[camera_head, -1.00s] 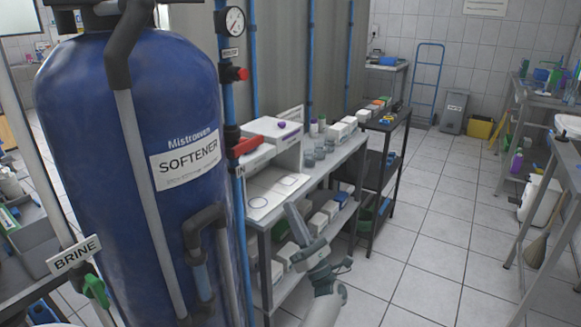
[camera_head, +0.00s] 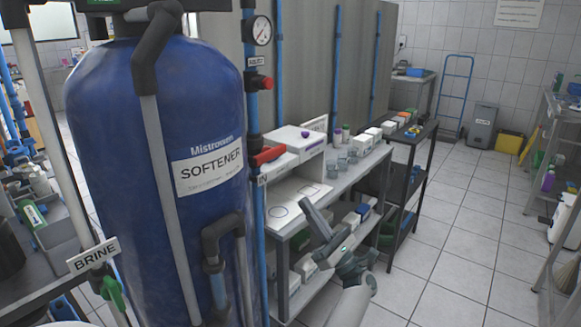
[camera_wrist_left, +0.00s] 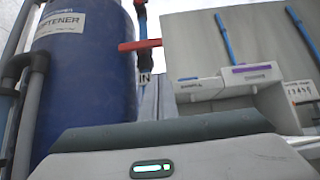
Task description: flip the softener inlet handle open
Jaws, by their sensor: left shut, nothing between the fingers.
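The softener inlet handle (camera_head: 268,155) is a red lever on a black valve, on the vertical blue pipe right of the blue softener tank (camera_head: 158,130). It lies crosswise to the pipe, above a label reading "IN". The handle also shows in the left wrist view (camera_wrist_left: 140,45), upper middle, roughly level, with the valve and "IN" label below. My left gripper (camera_head: 309,207) is below and right of the handle in the head view, apart from it, in front of the bench. It is shut and empty. My right gripper is not in view.
A grey bench (camera_head: 345,185) with white boxes and jars stands behind my left gripper. A pressure gauge (camera_head: 260,31) and red knob (camera_head: 265,84) sit above the handle on the pipe. A green brine valve (camera_head: 113,293) is at lower left.

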